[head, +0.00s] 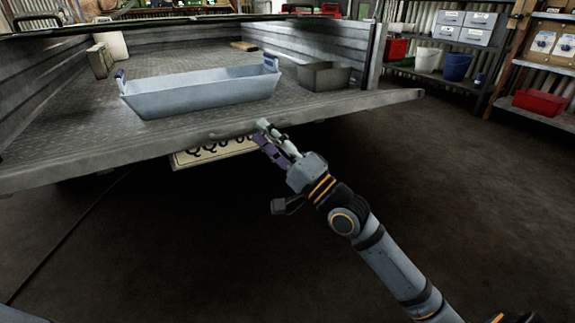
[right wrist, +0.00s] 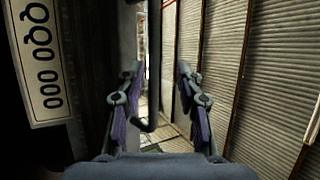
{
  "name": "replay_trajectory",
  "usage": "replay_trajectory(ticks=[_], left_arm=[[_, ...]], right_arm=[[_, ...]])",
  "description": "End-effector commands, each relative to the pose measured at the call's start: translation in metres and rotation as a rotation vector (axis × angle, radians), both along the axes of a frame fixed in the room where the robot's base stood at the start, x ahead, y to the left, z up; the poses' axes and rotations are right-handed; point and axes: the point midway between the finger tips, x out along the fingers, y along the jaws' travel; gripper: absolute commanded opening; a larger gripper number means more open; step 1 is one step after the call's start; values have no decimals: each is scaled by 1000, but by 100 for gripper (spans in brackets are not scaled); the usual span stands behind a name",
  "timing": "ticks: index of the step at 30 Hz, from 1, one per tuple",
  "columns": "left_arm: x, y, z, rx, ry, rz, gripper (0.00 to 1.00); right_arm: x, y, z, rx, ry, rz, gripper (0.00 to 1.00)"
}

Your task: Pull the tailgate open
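The rear of a grey metal load bed crosses the head view. Its rear edge (head: 330,109) is a long grey strip, and no upright panel stands above it. I cannot tell whether this strip is the tailgate itself. My right gripper (head: 265,135) is just below and in front of this edge, right of the number plate (head: 205,153). In the right wrist view my right gripper (right wrist: 160,105) is open, with a gap between its fingers. A dark hooked rod (right wrist: 151,105) shows in this gap; I cannot tell whether it is between the fingers or beyond them. My left gripper is not in view.
A long metal trough (head: 205,96) and a smaller grey tray (head: 323,78) sit on the bed near its rear edge. Shelves with blue and white buckets (head: 457,67) and a red bin (head: 540,102) stand at the right. The dark floor (head: 480,190) behind the bed is clear.

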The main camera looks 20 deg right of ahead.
Motion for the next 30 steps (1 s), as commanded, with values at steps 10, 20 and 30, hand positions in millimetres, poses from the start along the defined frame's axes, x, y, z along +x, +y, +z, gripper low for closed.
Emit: replay_trajectory(ticks=[10, 20, 30], left_arm=[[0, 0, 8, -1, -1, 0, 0], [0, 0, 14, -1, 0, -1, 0], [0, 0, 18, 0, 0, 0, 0]], right_arm=[[-13, -11, -24, -4, 6, 0, 36], [-25, -22, -46, -4, 6, 0, 36], [-38, -33, -67, -2, 5, 0, 36]])
